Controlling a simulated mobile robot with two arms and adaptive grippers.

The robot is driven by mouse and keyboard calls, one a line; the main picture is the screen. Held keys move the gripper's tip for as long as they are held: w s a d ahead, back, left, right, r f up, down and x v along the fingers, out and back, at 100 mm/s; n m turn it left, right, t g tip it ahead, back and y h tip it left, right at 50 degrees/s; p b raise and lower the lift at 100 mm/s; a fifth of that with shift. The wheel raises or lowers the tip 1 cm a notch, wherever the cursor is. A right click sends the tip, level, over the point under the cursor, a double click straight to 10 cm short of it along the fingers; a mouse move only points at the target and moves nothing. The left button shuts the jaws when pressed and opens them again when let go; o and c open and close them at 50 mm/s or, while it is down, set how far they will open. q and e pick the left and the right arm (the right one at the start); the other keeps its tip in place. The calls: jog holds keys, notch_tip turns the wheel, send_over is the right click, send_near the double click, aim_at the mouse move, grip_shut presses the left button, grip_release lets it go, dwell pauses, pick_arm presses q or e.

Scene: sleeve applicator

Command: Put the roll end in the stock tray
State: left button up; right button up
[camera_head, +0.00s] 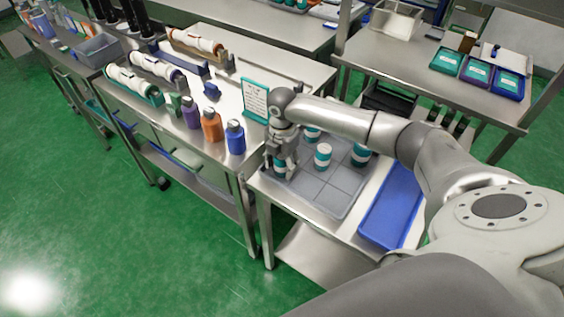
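Three rolls lie in cradles on the steel table, a teal-banded roll (132,85) in front, a second roll (156,66) behind it and a third roll (196,42) at the back. I cannot tell which piece is the roll end, or which tray is the stock tray. A grey tray with square cells (309,193) holds several white-and-teal containers (323,156). My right gripper (281,170) points down at this tray's left side, around or just over one container. Whether its fingers press on it is unclear. My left gripper is not in view.
An empty blue tray (391,205) lies right of the grey tray. Purple, orange and blue bottles (236,138) stand at the table's front edge, near a teal-framed sign (255,101). A grey bin (99,50) stands at far left. Small trays (476,74) sit on the back-right table.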

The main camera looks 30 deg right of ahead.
notch_tip(320, 180, up, 12)
jog(key=shift+r+b, duration=0.2)
jog(key=shift+b, duration=0.55)
